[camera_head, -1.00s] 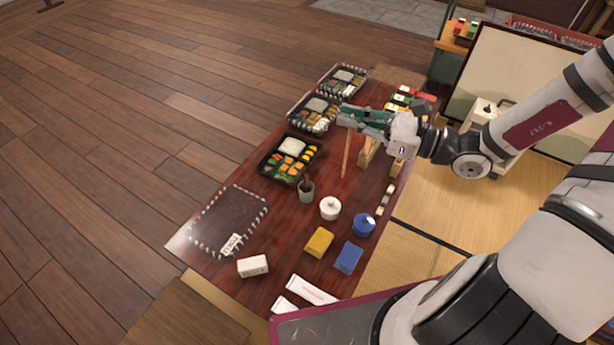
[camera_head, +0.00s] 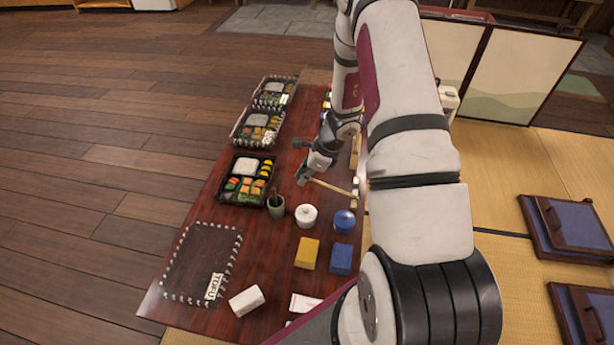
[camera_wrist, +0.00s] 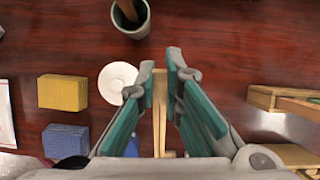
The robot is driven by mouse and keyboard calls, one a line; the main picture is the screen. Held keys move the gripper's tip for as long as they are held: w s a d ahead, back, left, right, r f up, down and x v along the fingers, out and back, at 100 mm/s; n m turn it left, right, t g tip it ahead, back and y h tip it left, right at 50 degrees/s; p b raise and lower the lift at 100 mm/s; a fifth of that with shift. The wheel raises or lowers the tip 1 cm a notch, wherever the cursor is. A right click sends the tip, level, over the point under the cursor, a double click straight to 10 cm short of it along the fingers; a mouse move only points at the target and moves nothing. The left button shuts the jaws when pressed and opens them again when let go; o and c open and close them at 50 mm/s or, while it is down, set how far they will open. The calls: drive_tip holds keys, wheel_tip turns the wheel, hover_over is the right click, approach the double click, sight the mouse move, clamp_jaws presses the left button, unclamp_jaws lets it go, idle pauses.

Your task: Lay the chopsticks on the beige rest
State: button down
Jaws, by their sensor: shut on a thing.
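My gripper (camera_head: 304,177) is shut on the chopsticks (camera_head: 332,187), above the dark red table (camera_head: 212,215). In the head view they run right and slightly down from the fingertips. In the wrist view the light wood chopsticks (camera_wrist: 159,112) lie between the teal-padded fingers. Several small pale rests stand in a row at the table's right edge, one at the near end being a pale rest (camera_head: 354,206). The far ends of the chopsticks come close to this row in the picture; I cannot tell whether they touch. Which rest is beige is too small to tell.
A white lidded pot (camera_head: 306,216), blue pot (camera_head: 344,221), grey-green cup (camera_head: 276,206), yellow block (camera_head: 307,253) and blue block (camera_head: 341,259) stand nearby. A bento box (camera_head: 247,180) is at left. My arm hides part of the table's right side.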

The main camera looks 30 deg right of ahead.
drive_tip(key=shift+h, duration=0.3)
drive_tip(key=shift+w+d+f+b, duration=0.15)
drive_tip(key=shift+d+f+b, duration=0.2)
drive_tip(key=shift+f+b, duration=0.75)
drive_tip(key=shift+w+d+f+b, duration=0.15)
drive_tip(key=shift+d+f+b, duration=0.15)
drive_tip(key=shift+f+b, duration=0.75)
drive_tip(key=shift+w+d+f+b, duration=0.15)
drive_tip(key=shift+d+f+b, duration=0.4)
drive_tip(key=shift+f, duration=0.9)
drive_tip(key=shift+a, duration=0.2)
drive_tip(key=c, duration=1.2)
unclamp_jaws()
drive_tip(key=shift+o, duration=0.2)
wheel_tip(320, 180, up, 7)
drive_tip(key=p, duration=0.5)
